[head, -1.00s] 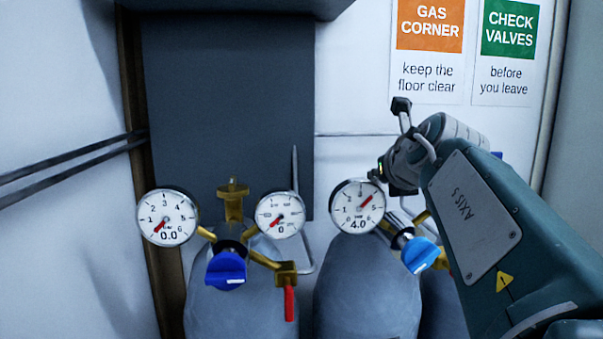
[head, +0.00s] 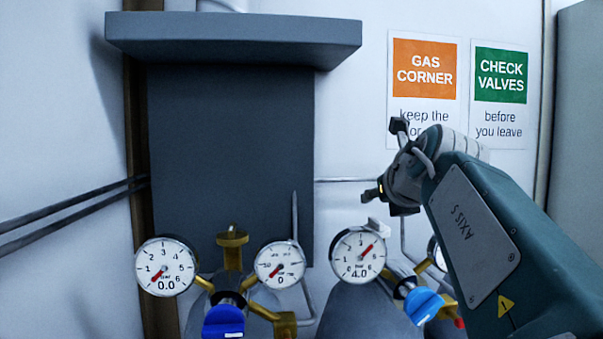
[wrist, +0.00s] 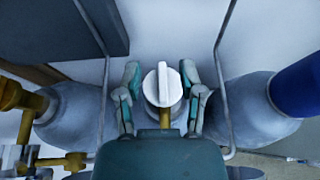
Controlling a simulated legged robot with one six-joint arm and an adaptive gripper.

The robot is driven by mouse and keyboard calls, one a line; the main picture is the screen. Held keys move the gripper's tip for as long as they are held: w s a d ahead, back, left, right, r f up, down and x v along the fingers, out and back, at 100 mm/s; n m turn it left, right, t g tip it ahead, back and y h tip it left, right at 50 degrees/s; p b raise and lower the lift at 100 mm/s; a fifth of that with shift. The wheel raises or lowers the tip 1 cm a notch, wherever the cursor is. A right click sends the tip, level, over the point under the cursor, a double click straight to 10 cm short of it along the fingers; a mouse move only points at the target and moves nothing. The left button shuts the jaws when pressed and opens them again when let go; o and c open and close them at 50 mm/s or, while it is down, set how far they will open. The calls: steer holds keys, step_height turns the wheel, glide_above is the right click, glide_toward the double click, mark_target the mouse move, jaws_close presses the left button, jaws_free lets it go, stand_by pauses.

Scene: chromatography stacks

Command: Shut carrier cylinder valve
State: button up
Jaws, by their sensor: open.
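A white round valve knob (wrist: 162,85) with a raised bar across it tops a grey cylinder in the middle of the wrist view. In the head view a small white piece, likely this knob (head: 377,225), shows just above the 4.0 gauge (head: 358,256). My gripper (wrist: 160,68) is open, with one finger on each side of the knob in the wrist view. I cannot tell whether the fingers are level with the knob or above it. In the head view my gripper (head: 374,194) is partly hidden by my own arm. No label naming the carrier cylinder is readable.
The left cylinder has a brass valve (head: 232,249), a 0.0 gauge (head: 167,266) and a blue knob (head: 223,321). Another blue knob (head: 423,305) hangs right of the 4.0 gauge. Bent metal rails (wrist: 223,80) flank the middle cylinder. A grey shelf (head: 235,40) juts out above.

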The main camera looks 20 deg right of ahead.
mark_target(379, 223)
step_height(379, 223, up, 6)
steer(key=shift+f, duration=0.25)
stand_by(0.5)
